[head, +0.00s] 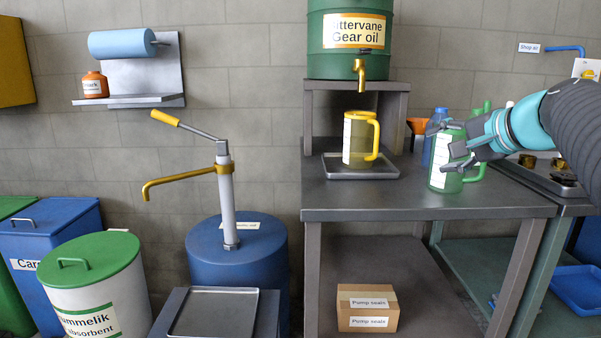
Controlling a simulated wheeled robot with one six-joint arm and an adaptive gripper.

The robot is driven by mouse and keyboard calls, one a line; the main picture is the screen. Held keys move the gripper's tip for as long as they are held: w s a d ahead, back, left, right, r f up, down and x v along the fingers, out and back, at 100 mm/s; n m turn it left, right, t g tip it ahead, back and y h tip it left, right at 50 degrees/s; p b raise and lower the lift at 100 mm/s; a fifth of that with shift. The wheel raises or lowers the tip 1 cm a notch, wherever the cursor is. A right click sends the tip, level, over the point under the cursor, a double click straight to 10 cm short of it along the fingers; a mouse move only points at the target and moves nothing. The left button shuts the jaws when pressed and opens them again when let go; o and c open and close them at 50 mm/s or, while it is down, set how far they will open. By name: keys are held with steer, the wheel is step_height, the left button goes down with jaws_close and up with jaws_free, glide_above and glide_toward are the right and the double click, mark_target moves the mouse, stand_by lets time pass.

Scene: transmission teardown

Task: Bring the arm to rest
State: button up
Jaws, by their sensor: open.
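My gripper (455,149) reaches in from the right edge of the head view, over the right part of the grey metal bench (430,205). Its fingers are open. They are in front of and partly cover a green jug (441,178) with a white label and a handle on its right. The jug stands upright on the bench. I cannot tell whether the fingers touch it.
A yellow-handled jug (359,143) stands on a tray (350,173) under the tap (360,72) of a green gear oil drum (330,50). A blue bottle (429,145) stands behind the green jug. A blue drum with a pump (228,200) stands left of the bench.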

steer(key=s+a+f+n+g+h, duration=0.1)
steer(key=s+a+f+n+g, duration=0.1)
steer(key=s+f, duration=0.6)
steer(key=s+a+f+n+g+h, duration=0.2)
steer(key=s+a+f+n, duration=0.3)
steer(key=s+f, duration=0.4)
steer(key=s+a+f+n+g+h, duration=0.1)
steer(key=s+a+f+n, duration=0.3)
steer(key=s+f, duration=0.4)
steer(key=shift+s+f+g, duration=0.2)
steer(key=shift+f+g, duration=0.5)
steer(key=shift+f, duration=1.15)
